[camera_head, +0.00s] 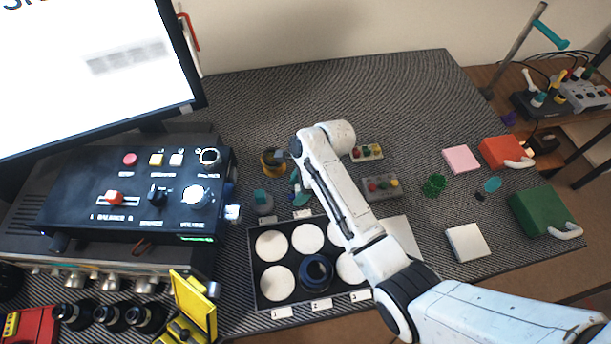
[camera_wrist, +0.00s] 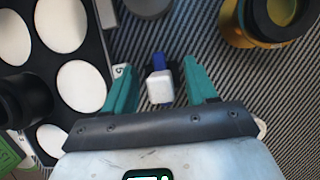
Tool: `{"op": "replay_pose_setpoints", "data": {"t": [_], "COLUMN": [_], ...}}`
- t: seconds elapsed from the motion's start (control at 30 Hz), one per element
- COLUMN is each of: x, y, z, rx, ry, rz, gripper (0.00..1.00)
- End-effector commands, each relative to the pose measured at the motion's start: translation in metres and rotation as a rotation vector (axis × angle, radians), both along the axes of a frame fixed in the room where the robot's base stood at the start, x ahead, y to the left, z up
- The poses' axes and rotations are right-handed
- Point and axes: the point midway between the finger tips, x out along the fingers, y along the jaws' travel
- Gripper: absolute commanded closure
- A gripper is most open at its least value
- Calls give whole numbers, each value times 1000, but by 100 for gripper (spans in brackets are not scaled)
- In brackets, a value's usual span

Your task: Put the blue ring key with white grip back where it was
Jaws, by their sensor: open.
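The blue ring key (camera_wrist: 160,84) shows in the wrist view, with a white block grip and a blue part above it. It lies between the two teal fingers of my gripper (camera_wrist: 160,82), which are open, with a gap on each side of the key. In the head view my gripper (camera_head: 297,188) is low over the striped mat, just behind the black tray (camera_head: 250,262).
The tray has white round pads and a dark blue lens ring (camera_head: 316,272). A black control box (camera_head: 130,215) is left. The back of the mat is clear.

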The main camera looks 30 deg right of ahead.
Motion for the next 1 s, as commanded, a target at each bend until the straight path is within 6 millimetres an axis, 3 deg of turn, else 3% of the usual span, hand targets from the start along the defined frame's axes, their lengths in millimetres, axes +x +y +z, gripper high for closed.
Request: {"op": "replay_pose_setpoints", "data": {"t": [0.53,0.73,1.0], "x": [-11,-14,-15], "y": [-37,-43,-44], "z": [96,112,114], "rx": [0,0,-1], "ry": [-3,-1,0], "rz": [-2,-1,4], "gripper": [43,43,43]}}
